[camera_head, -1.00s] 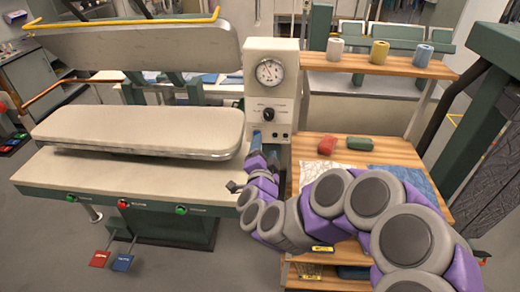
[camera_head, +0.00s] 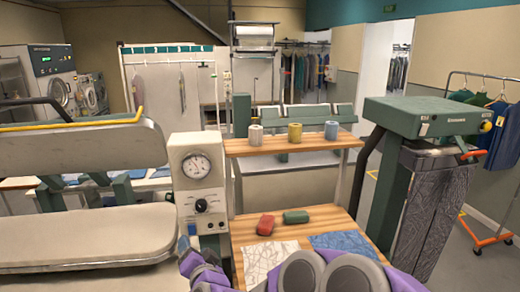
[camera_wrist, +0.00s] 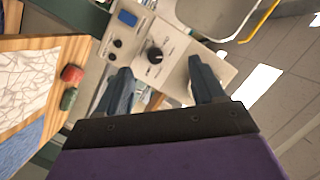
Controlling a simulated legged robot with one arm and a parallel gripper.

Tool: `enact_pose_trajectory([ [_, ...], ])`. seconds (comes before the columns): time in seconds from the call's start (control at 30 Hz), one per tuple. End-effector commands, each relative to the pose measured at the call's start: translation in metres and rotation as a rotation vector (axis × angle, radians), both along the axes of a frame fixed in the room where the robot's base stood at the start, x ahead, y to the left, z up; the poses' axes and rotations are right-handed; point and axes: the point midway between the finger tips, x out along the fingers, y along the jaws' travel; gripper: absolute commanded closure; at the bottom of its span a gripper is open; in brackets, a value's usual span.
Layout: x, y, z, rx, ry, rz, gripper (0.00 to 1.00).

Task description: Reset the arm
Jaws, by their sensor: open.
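My gripper (camera_wrist: 160,92) is open and empty in the wrist view, its two dark blue fingers spread apart. Beyond it is the press's control box (camera_wrist: 160,50) with a black knob. In the head view my purple and grey arm fills the bottom centre, and the gripper (camera_head: 190,246) shows just below the control box (camera_head: 198,180). I cannot tell from the head view how far it is from the box. The arm's lower part is cut off by the frame edge.
A wooden shelf (camera_head: 232,147) holds several thread spools. Below, a wooden top (camera_head: 335,217) carries a red item (camera_head: 265,224), a green item (camera_head: 296,216) and folded cloths. The ironing press (camera_head: 75,235) is left. A green trouser machine (camera_head: 425,116) and a garment rail (camera_head: 480,75) stand right.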

Motion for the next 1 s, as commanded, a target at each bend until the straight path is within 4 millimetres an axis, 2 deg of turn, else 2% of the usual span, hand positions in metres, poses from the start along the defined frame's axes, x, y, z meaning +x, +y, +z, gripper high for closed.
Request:
enact_pose_trajectory([
  [0.07, -0.010, -0.008, 0.007, -0.055, 0.034, 0.068, 0.32],
  [0.23, -0.042, -0.028, 0.003, -0.209, 0.140, 0.214, 0.32],
  [0.37, -0.073, -0.055, -0.007, -0.341, 0.237, 0.302, 0.32],
  [0.47, -0.099, -0.083, -0.016, -0.444, 0.324, 0.352, 0.32],
  [0.67, -0.161, -0.155, -0.034, -0.639, 0.539, 0.417, 0.32],
  [0.9, -0.257, -0.250, -0.044, -0.811, 0.872, 0.432, 0.32],
  [1.0, -0.300, -0.283, -0.043, -0.846, 1.016, 0.426, 0.32],
])
